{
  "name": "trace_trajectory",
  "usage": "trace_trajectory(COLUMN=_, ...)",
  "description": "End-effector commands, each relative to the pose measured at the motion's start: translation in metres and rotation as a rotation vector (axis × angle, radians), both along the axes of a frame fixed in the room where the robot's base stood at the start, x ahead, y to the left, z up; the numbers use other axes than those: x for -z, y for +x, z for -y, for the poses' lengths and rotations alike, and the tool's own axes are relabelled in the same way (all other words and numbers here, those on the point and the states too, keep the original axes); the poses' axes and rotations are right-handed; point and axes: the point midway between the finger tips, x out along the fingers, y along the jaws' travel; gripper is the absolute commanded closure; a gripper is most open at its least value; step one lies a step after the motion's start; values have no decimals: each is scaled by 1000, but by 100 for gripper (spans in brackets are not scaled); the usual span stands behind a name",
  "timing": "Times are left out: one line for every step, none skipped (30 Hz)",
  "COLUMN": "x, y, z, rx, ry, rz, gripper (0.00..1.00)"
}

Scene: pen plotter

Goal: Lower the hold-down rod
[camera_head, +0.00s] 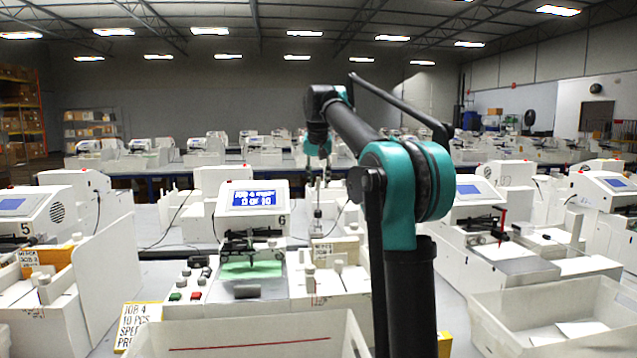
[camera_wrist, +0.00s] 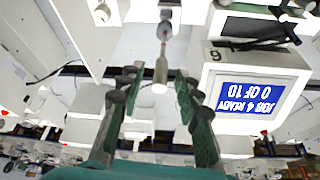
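A thin upright rod with a pale cylindrical end (camera_wrist: 160,76) shows between my fingers in the wrist view, which is upside down. In the head view, the rod (camera_head: 318,214) stands just right of plotter 6 (camera_head: 252,199). My gripper (camera_wrist: 157,84) is open, with dark green-padded fingers on either side of the pale end and visible gaps to both. In the head view, my gripper (camera_head: 318,172) points down above the rod. The plotter's blue screen reads job 4 ready, 0 of 10. Whether this rod is the hold-down rod is unclear.
A green sheet (camera_head: 251,270) lies under the plotter's pen carriage. Red and green buttons (camera_head: 187,296) are on its left. A white bin (camera_head: 245,335) stands in front, and another (camera_head: 560,318) at right. Neighbouring plotters flank the station.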

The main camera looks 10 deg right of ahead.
Motion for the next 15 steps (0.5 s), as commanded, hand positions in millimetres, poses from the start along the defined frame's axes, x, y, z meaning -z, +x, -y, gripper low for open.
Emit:
trace_trajectory(x=3, y=1, z=0, rx=0, ry=0, rz=0, gripper=66)
trace_trajectory(x=4, y=2, z=0, rx=0, ry=0, rz=0, gripper=66)
trace_trajectory(x=5, y=2, z=1, rx=0, ry=0, rz=0, gripper=66)
trace_trajectory(x=6, y=2, z=1, rx=0, ry=0, rz=0, gripper=66)
trace_trajectory(x=6, y=2, z=1, rx=0, ry=0, rz=0, gripper=66)
trace_trajectory(x=7, y=3, z=1, rx=0, ry=0, rz=0, gripper=66)
trace_trajectory(x=7, y=3, z=1, rx=0, ry=0, rz=0, gripper=66)
trace_trajectory(x=7, y=3, z=1, rx=0, ry=0, rz=0, gripper=66)
trace_trajectory(x=7, y=3, z=1, rx=0, ry=0, rz=0, gripper=66)
trace_trajectory(x=7, y=3, z=1, rx=0, ry=0, rz=0, gripper=66)
trace_trajectory(x=7, y=3, z=1, rx=0, ry=0, rz=0, gripper=66)
trace_trajectory(x=7, y=3, z=1, rx=0, ry=0, rz=0, gripper=67)
trace_trajectory(x=6, y=3, z=1, rx=0, ry=0, rz=0, gripper=71)
trace_trajectory(x=6, y=3, z=1, rx=0, ry=0, rz=0, gripper=75)
trace_trajectory(x=7, y=3, z=1, rx=0, ry=0, rz=0, gripper=80)
